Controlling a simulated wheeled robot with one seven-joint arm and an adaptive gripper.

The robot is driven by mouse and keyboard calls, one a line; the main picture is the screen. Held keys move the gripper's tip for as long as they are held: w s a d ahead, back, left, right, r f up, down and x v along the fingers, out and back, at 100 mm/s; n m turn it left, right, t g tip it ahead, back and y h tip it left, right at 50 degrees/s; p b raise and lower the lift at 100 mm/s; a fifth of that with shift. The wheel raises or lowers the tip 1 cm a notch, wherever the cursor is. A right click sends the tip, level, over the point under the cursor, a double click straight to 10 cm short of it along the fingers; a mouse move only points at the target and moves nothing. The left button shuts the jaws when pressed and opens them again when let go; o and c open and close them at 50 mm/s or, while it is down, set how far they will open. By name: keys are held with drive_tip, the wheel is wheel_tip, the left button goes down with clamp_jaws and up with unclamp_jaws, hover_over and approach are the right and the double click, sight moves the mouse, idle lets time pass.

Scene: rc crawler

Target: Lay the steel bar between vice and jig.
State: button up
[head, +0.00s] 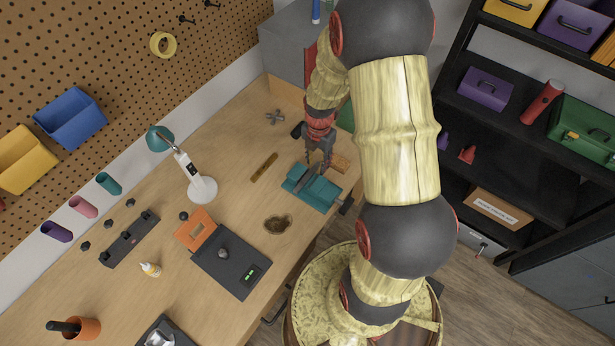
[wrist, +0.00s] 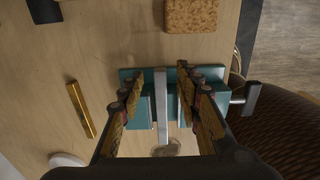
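A teal vice (head: 313,187) stands near the bench's right edge; it also shows in the wrist view (wrist: 152,119). A silver-grey steel bar (wrist: 161,108) lies lengthwise across the vice and sticks out past its lower side. My gripper (head: 318,163) is over the vice, pointing down. In the wrist view, its fingers (wrist: 158,78) stand apart on either side of the bar, with gaps visible, so it is open. An orange block with a square opening (head: 192,228) and a dark rail with knobs (head: 128,238) sit further left; I cannot tell which is the jig.
A brass bar (head: 264,167) lies left of the vice. A cork block (head: 340,162) is just behind it. A white lamp (head: 202,188), a dark scale (head: 231,262) and a small brown dish (head: 278,224) stand on the bench (head: 235,160).

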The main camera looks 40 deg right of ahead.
drive_tip(key=shift+c, duration=1.2)
clamp_jaws()
drive_tip(key=shift+r, duration=0.15)
